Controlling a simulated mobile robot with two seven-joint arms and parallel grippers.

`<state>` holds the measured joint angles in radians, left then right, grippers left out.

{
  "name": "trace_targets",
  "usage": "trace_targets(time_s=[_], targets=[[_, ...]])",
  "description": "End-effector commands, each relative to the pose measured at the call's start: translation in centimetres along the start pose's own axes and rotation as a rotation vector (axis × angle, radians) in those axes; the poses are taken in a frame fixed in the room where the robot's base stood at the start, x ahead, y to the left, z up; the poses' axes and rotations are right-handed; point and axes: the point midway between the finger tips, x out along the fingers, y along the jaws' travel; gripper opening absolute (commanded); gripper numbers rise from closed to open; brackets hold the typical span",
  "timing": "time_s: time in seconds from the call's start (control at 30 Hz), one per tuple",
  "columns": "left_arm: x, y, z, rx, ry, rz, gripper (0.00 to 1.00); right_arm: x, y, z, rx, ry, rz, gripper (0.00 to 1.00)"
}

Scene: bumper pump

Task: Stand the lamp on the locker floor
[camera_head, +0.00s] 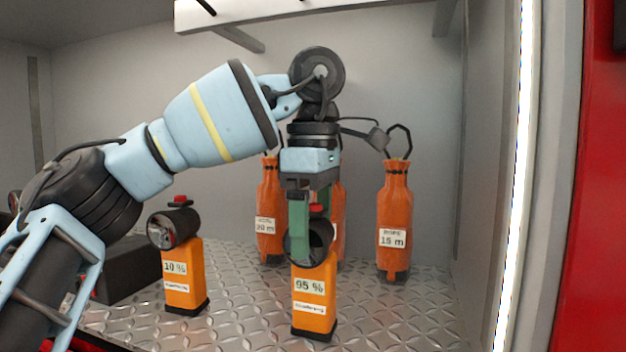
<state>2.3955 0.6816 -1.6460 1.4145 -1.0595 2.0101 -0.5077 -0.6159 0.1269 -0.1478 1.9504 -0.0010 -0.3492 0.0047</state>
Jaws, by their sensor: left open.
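An orange lamp (314,299) labelled 95 % stands upright on the diamond-plate locker floor (239,300). Its round dark head is partly covered by the fingers of my left gripper (306,258). The gripper points straight down at the lamp head and its jaws are open. I cannot tell whether the fingers touch the head. A second orange lamp (182,273), labelled 10 %, stands upright on the floor to the left, with its black head facing the front left. My right gripper is not in view.
Orange rope bags (394,222) stand behind the lamps, one partly hidden by my gripper. A dark box (128,268) lies at the left. A white shelf (270,10) hangs above. A lit strip (519,150) and red frame bound the right. The floor at the front right is clear.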

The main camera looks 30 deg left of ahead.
Motion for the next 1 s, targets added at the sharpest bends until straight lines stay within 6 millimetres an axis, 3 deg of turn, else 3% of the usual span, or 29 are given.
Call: trace_targets(time_s=[0.5,1.0], targets=[[-6.9,-0.1,0.0,-0.004,0.0,0.007,0.82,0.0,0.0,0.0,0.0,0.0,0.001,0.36],[-10.3,0.0,0.1,-0.003,0.004,-0.005,0.82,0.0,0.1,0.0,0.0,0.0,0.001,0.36]])
